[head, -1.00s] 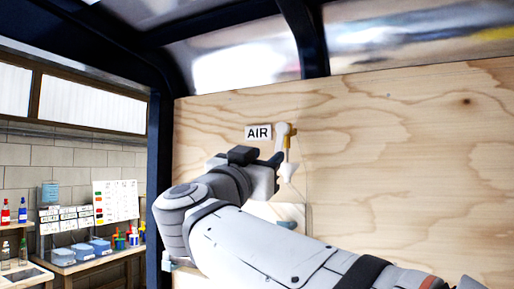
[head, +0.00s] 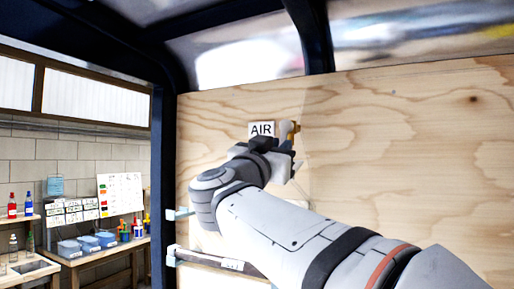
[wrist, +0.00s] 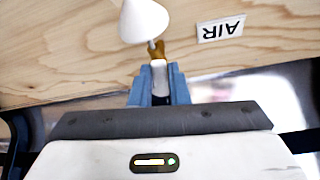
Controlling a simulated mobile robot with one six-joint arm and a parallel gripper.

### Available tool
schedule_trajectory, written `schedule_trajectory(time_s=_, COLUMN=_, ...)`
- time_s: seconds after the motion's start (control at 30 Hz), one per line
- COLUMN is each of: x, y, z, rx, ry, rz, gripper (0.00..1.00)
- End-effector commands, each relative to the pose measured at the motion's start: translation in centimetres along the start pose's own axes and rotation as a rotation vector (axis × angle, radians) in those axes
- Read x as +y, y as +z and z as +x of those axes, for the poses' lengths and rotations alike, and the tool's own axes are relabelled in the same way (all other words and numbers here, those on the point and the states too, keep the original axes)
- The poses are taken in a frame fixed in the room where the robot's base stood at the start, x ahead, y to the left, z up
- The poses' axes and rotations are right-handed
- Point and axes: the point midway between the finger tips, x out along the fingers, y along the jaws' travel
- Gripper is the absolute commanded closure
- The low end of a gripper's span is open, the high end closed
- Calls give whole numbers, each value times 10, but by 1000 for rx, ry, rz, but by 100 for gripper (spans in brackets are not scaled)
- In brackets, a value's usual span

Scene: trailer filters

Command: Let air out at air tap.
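The air tap (head: 290,127) sits on the plywood wall just right of the white AIR label (head: 261,129). Its brass part shows in the head view, and my gripper (head: 288,148) hides its lower part. In the wrist view, which is upside down, a white cone (wrist: 145,20) and the brass body (wrist: 157,50) of the tap show beyond the fingers. A pale lever (wrist: 159,78) lies between the two blue fingers of my gripper (wrist: 159,70). The fingers appear to touch it on both sides. The AIR label (wrist: 221,28) is upside down there.
The plywood wall (head: 400,170) is bare to the right of the tap. A dark frame post (head: 163,190) stands at its left edge. A bench with blue bins (head: 88,244) and bottles is far left. A ledge (head: 215,260) lies below my arm.

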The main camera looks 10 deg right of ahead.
Motion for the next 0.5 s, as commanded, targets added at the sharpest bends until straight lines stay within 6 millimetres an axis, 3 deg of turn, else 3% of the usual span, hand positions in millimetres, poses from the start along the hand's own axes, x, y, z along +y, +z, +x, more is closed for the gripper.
schedule_trajectory(time_s=0.17, x=0, y=0, z=0, rx=0, ry=-1, rz=0, gripper=100)
schedule_trajectory(time_s=0.27, x=0, y=0, z=0, rx=0, ry=-1, rz=0, gripper=100)
schedule_trajectory(time_s=0.3, x=-12, y=-1, z=-8, rx=-1, ry=-5, rz=1, gripper=100)
schedule_trajectory(time_s=0.5, x=-3, y=0, z=-1, rx=0, ry=5, rz=18, gripper=100)
